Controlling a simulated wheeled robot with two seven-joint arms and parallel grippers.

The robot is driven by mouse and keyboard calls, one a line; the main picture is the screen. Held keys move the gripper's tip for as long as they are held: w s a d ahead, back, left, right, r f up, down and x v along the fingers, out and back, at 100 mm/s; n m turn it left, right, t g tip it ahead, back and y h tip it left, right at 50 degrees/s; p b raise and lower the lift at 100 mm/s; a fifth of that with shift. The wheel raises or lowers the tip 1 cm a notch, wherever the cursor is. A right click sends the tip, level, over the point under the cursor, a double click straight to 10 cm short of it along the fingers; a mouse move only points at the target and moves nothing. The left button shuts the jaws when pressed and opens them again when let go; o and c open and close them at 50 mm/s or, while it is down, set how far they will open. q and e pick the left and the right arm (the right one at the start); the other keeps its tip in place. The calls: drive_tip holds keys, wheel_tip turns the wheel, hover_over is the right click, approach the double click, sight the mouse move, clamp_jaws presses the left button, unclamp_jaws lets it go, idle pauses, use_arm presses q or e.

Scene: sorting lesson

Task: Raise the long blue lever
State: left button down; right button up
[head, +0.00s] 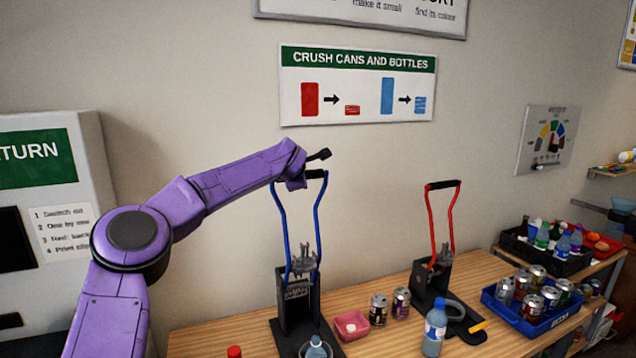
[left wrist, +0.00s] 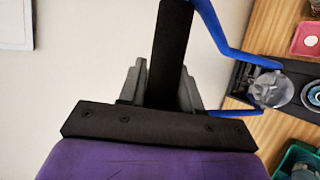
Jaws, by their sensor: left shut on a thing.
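The long blue lever (head: 318,220) stands upright on the black crusher (head: 298,312) on the wooden table. Its two blue side bars rise to a black cross grip at the top. My left gripper (head: 299,179) is at that grip, high above the table. In the left wrist view, the gripper (left wrist: 162,85) has its grey fingers on both sides of the black grip (left wrist: 172,45) and is shut on it. The blue bars (left wrist: 222,30) run off to the right. The fingertips are mostly hidden in the head view. My right gripper is not in view.
A second crusher with a red lever (head: 433,225) stands to the right. A pink tray (head: 351,325), cans (head: 378,309), a blue bottle (head: 434,330) and a blue crate (head: 498,312) of cans share the table. Another clear bottle (head: 316,349) is near the front. The wall is behind.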

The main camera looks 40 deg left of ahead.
use_arm(q)
drive_tip(key=shift+a+f, duration=0.3)
drive_tip(key=shift+f, duration=0.1)
drive_tip(key=c, duration=1.1)
unclamp_jaws()
drive_tip(key=shift+o, duration=1.2)
drive_tip(key=shift+w+a, duration=0.1)
drive_tip(key=b+v, duration=0.5)
drive_tip(key=v, duration=0.5)
drive_tip(key=shift+r, duration=0.15)
